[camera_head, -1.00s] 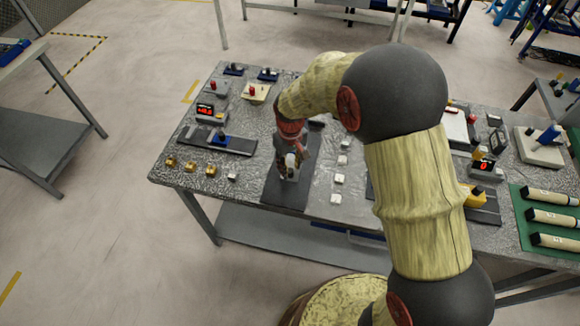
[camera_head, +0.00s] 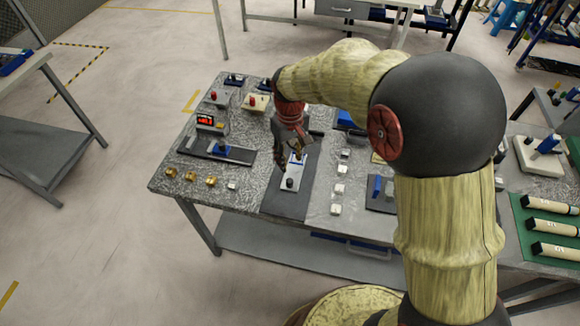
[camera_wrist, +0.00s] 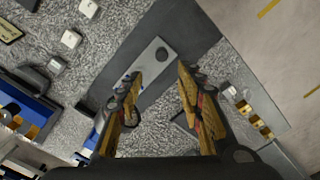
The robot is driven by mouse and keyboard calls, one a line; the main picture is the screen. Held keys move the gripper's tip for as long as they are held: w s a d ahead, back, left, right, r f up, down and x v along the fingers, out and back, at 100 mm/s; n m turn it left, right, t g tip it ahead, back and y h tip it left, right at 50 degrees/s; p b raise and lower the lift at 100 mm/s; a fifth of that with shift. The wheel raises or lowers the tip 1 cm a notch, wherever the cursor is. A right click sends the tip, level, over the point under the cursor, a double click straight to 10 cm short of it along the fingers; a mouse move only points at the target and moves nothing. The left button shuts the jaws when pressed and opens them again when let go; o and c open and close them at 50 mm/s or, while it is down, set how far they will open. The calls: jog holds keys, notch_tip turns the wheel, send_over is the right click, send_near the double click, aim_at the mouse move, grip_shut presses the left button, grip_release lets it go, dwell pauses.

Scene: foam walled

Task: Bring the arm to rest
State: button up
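My gripper (camera_head: 295,150) hangs above the worktable (camera_head: 240,190), over the dark mat (camera_head: 275,200) near its front. In the wrist view my gripper (camera_wrist: 158,78) shows two fingers held apart with nothing between their tips. A pale plate with a dark round knob and a blue part (camera_head: 294,178) lies on the mat just below and in front of the fingers. The plate also shows in the wrist view (camera_wrist: 150,65), beyond the fingertips and apart from them. My arm hides part of the table's right side.
Several brass pieces (camera_head: 190,176) sit at the front left edge. A blue device on a dark base (camera_head: 219,150) and a red display (camera_head: 205,121) stand left of my gripper. Several small white blocks (camera_head: 339,188) stand to the right.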

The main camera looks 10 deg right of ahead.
jog(key=shift+r, duration=0.9)
jog(key=shift+f, duration=0.1)
jog(key=s+d+r+m+t, duration=0.1)
jog(key=s+d+r, duration=0.3)
jog(key=s, duration=0.4)
jog(key=s+d+r+m+t, duration=0.2)
jog(key=s+d+r, duration=0.2)
jog(key=s+r, duration=0.3)
jog(key=s+d+r+m+t, duration=0.2)
jog(key=s+d+r, duration=0.2)
jog(key=s, duration=0.5)
jog(key=shift+d+r+t, duration=0.3)
jog(key=shift+d+r, duration=0.1)
jog(key=shift+r, duration=0.5)
jog(key=shift+s, duration=0.1)
